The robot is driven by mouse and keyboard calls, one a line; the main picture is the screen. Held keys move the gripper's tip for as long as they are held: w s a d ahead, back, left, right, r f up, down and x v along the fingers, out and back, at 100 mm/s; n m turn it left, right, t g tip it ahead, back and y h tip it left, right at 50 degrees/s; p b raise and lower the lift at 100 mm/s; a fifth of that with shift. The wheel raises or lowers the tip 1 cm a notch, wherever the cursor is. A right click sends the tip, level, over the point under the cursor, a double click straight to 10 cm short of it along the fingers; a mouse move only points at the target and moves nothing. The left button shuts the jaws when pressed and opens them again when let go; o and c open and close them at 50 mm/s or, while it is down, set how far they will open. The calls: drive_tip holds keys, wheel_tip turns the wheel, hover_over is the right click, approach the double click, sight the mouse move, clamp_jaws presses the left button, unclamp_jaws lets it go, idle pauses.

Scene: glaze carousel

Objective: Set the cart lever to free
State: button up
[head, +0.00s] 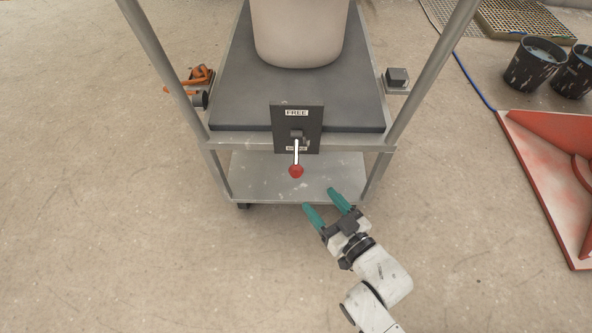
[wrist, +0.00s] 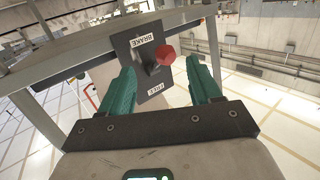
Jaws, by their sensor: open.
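The cart lever (head: 296,152) is a light metal stick with a red knob (head: 296,171), on a dark plate (head: 283,124) at the cart's near edge. The plate reads FREE at the top; the lever points down over the lower label, which it partly hides. In the wrist view the plate appears upside down, with BRAKE at the top, FREE at the bottom and the red knob (wrist: 167,55) near BRAKE. My gripper (head: 321,198) is open and empty, just below and right of the knob in the head view. Its teal fingers look apart from the knob.
The grey cart (head: 222,143) has upright posts at both sides and carries a large pale vessel (head: 300,35). Black buckets (head: 534,65) and a red panel (head: 545,165) stand right.

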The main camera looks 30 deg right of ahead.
sight(296, 172)
drive_tip(key=shift+t, duration=0.5)
drive_tip(key=w+b, duration=0.1)
drive_tip(key=w, duration=0.2)
drive_tip(key=w+a+b, duration=0.1)
drive_tip(key=w, duration=0.6)
drive_tip(key=shift+w+a+r+b, duration=0.15)
drive_tip(key=shift+w+r+b, duration=0.15)
drive_tip(key=shift+r+b, duration=0.1)
drive_tip(key=shift+c, duration=0.4)
